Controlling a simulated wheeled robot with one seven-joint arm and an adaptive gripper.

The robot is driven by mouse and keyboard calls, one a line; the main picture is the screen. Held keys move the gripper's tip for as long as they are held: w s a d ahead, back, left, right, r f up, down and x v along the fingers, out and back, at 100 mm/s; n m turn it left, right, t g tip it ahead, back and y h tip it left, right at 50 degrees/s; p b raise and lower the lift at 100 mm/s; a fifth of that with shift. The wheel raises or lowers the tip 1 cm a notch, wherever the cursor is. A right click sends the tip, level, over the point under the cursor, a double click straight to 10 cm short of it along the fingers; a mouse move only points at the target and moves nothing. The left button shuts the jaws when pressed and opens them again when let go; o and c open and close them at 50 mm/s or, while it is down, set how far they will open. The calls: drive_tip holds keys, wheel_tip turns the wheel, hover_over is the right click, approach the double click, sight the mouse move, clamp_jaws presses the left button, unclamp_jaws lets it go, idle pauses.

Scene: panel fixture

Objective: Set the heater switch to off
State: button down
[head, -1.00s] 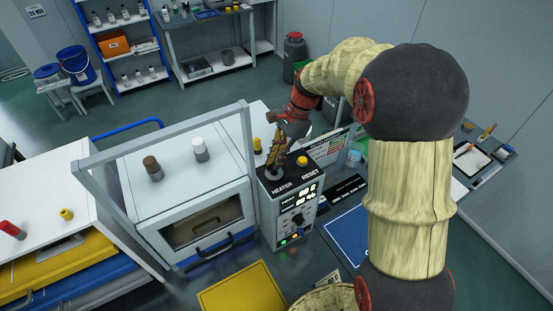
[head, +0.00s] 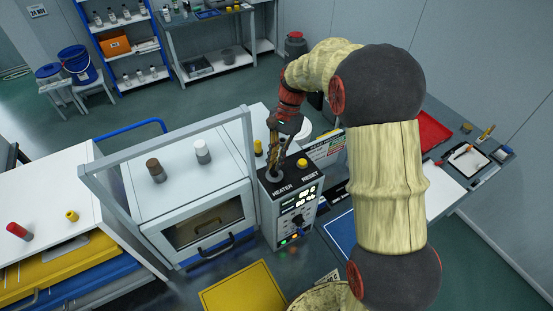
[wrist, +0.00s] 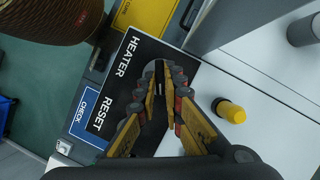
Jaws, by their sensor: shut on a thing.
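The control box (head: 289,205) has a black top lettered HEATER and RESET. My gripper (head: 275,165) points down onto the top of this box, behind the HEATER lettering. Its fingers are closed around the heater switch, whose pale round base (head: 270,174) shows just below the fingertips. The fingers hide most of the switch, so its tilt and setting cannot be read. In the wrist view my gripper (wrist: 162,78) has its fingertips together over the black HEATER/RESET label plate (wrist: 118,75). The yellow reset button (head: 302,162) stands to the right of the fingers.
A white cabinet (head: 180,185) with a grey frame (head: 165,140) stands left of the box. A yellow knob (head: 257,147) on a white surface is close behind the gripper; it also shows in the wrist view (wrist: 231,112). A red tray (head: 432,132) lies right of my arm.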

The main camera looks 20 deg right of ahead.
drive_tip(key=n, duration=0.2)
drive_tip(key=n+g+h, duration=0.1)
drive_tip(key=n, duration=0.1)
drive_tip(key=n+h+p, duration=0.1)
drive_tip(key=n, duration=0.1)
drive_tip(key=shift+w+a+n, duration=0.2)
drive_tip(key=shift+a+n, duration=0.1)
drive_tip(key=n+h, duration=0.1)
drive_tip(key=n, duration=0.2)
drive_tip(key=n+h, duration=0.1)
drive_tip(key=n, duration=0.1)
drive_tip(key=shift+a+n+g, duration=0.2)
drive_tip(key=shift+n+g, duration=0.1)
drive_tip(key=shift+n, duration=0.1)
drive_tip(key=shift+h, duration=0.3)
drive_tip(key=c, duration=1.9)
unclamp_jaws()
drive_tip(key=shift+r, duration=0.1)
drive_tip(key=v, duration=1.1)
drive_tip(key=shift+w+r, duration=0.2)
drive_tip(key=shift+r, duration=0.15)
